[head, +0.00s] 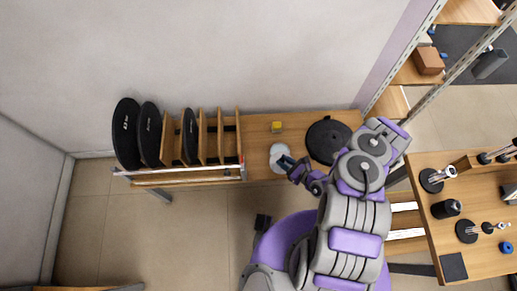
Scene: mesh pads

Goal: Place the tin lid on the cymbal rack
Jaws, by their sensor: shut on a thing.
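The tin lid (278,151), a pale grey disc, is at the front part of the wooden bench top, partly covered by my gripper. My gripper (286,162) is shut on its near right edge. I cannot tell whether the lid still touches the bench. The cymbal rack (211,160) stands to the left on the same bench, with upright wooden dividers and slots between them. Black discs stand upright in it: a large one (126,134) and another (150,135) at the left end, and a smaller one (190,136) further right. Slots at the right show no disc.
A large black round pad (328,141) lies right of the lid. A small yellow block (277,127) sits behind the lid. A wall (200,50) rises behind the bench. A metal-framed shelf (430,35) and a second table (480,255) with several black items are at the right.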

